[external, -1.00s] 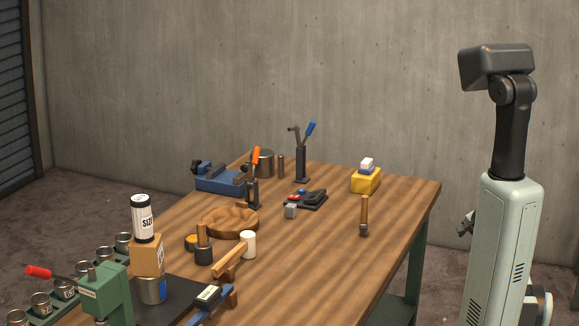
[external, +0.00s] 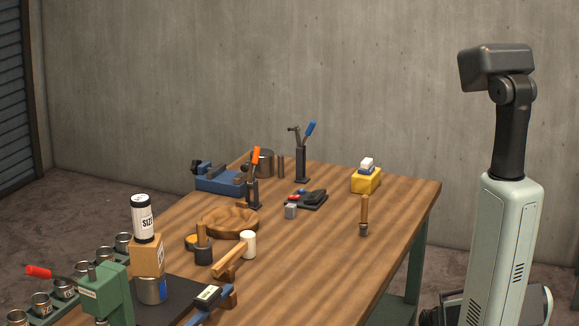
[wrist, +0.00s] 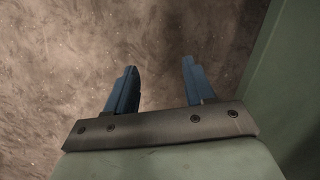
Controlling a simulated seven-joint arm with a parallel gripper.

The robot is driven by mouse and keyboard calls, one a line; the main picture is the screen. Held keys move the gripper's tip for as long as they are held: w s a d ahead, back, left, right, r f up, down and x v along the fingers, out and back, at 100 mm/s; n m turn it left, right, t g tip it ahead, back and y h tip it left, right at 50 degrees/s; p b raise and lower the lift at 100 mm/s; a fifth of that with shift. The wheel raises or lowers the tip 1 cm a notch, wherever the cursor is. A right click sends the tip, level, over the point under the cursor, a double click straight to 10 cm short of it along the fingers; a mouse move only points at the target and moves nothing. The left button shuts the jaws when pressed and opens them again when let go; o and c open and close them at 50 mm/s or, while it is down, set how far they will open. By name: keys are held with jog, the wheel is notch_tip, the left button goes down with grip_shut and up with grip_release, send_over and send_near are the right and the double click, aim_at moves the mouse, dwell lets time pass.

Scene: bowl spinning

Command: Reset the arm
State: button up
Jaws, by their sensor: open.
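My gripper (wrist: 158,85) shows in the wrist view, with two blue fingers spread apart and nothing between them. Bare brown floor lies beyond the fingers. In the external view my arm stands at the right, beside the table's right end. The gripper itself cannot be made out there, as the lower arm sits low at the bottom edge, partly behind my pale green body.
The wooden workbench (external: 330,250) carries a wooden bowl (external: 230,222), a white-headed mallet (external: 249,244), a yellow block (external: 366,181), a handled tool (external: 365,213) and a blue vise (external: 220,181). A green press (external: 105,292) stands front left. The bench's right-hand area is mostly clear.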

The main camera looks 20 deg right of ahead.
jog(key=s+a+f+n+g, duration=0.1)
jog(key=s+a, duration=0.3)
jog(key=s, duration=0.7)
jog(key=s+a+n+g+h, duration=0.1)
jog(key=s+a+n+g, duration=0.2)
jog(key=s, duration=0.9)
jog(key=shift+s+a+f+n+g+h, duration=0.15)
jog(key=shift+a+f+n+g+h, duration=0.2)
jog(key=shift+n, duration=0.35)
